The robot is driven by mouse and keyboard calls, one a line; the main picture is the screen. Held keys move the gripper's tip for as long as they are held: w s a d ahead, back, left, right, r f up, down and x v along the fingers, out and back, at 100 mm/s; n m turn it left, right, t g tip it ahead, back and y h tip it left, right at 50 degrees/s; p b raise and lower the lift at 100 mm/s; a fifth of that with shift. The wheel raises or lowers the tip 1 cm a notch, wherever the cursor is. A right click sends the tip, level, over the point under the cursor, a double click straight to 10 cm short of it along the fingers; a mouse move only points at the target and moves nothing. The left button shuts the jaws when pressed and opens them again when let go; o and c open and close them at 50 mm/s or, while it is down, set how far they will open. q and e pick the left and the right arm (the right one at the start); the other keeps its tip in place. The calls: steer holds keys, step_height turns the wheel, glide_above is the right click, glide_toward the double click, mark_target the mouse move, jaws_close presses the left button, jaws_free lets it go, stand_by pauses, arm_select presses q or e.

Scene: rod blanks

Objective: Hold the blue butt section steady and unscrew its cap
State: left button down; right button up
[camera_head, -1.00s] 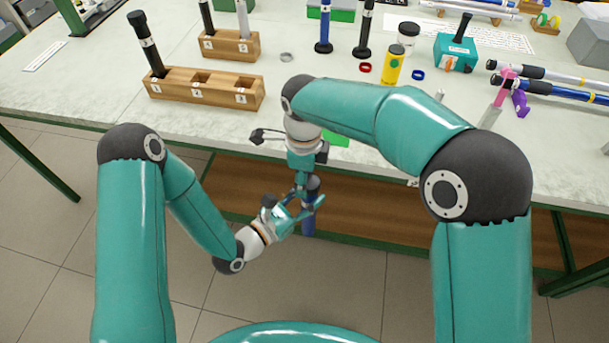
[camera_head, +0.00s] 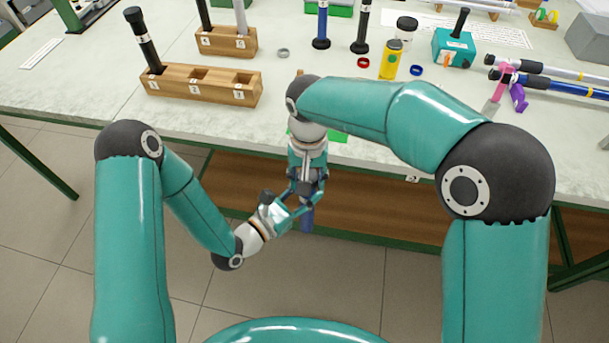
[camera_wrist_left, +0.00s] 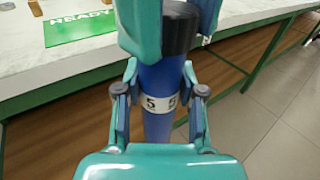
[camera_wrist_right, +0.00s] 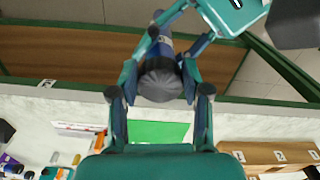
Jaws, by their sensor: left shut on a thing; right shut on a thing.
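The blue butt section (camera_head: 307,220) is upright in front of the bench edge, off the bench top. My right gripper (camera_head: 307,188) comes down from above, shut on the cap.
Wooden numbered blocks (camera_head: 180,95) stand on the bench at the left, one holding a black rod. A green mat (camera_wrist_left: 80,28) lies near the bench edge. A yellow bottle (camera_head: 390,60), rings and rods lie farther right. Floor in front is clear.

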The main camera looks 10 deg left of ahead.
steer(key=n, duration=0.4)
steer(key=shift+w, duration=0.15)
steer(key=n, duration=0.4)
steer(key=shift+d+n, duration=0.1)
steer(key=shift+n, duration=0.2)
arm_select(q)
steer(key=shift+s+d, duration=0.25)
steer(key=shift+d, duration=0.1)
arm_select(e)
steer(key=n, duration=0.4)
steer(key=shift+w+d, duration=0.1)
steer(key=n, duration=0.4)
steer(key=shift+w+r, duration=0.1)
steer(key=shift+w, duration=0.05)
steer(key=n, duration=0.4)
steer(key=shift+w+n, duration=0.15)
steer(key=shift+n, duration=0.25)
steer(key=n, duration=0.4)
steer(key=shift+w, duration=0.2)
steer(key=n, duration=0.4)
steer(key=shift+w, duration=0.15)
steer(key=n, duration=0.4)
steer(key=shift+w+a+n, duration=0.1)
steer(key=shift+a+n, duration=0.15)
steer(key=shift+n, duration=0.05)
